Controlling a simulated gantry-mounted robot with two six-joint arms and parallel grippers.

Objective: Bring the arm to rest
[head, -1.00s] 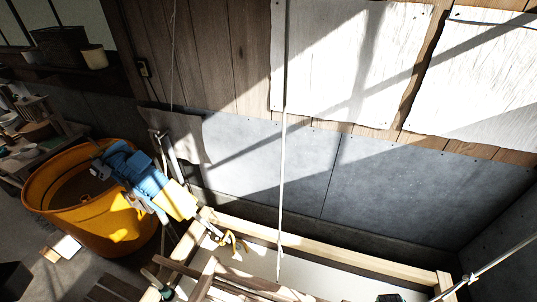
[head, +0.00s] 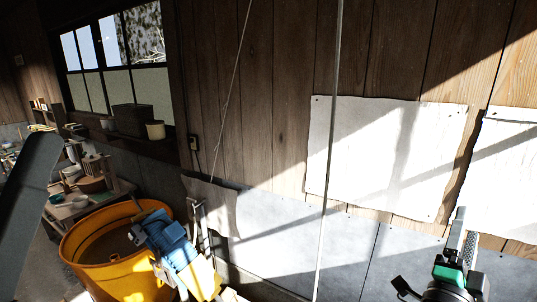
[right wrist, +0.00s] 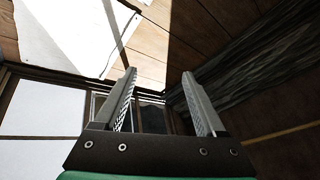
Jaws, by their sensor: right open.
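My right gripper (head: 464,232) is raised at the lower right in the head view, in front of the wall, with its fingers pointing up. In the right wrist view my right gripper (right wrist: 159,76) has its two fingers apart, and nothing is between them. My left gripper is not in the head view. A slanted grey shape at the left edge may be a link of my own arm; I cannot tell.
An orange tub (head: 122,262) stands at the lower left, with a blue and yellow tool (head: 178,250) at its right side. A thin pale line (head: 329,160) hangs down the middle. White sheets (head: 385,150) cover part of the plank wall. A cluttered bench (head: 85,207) stands far left.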

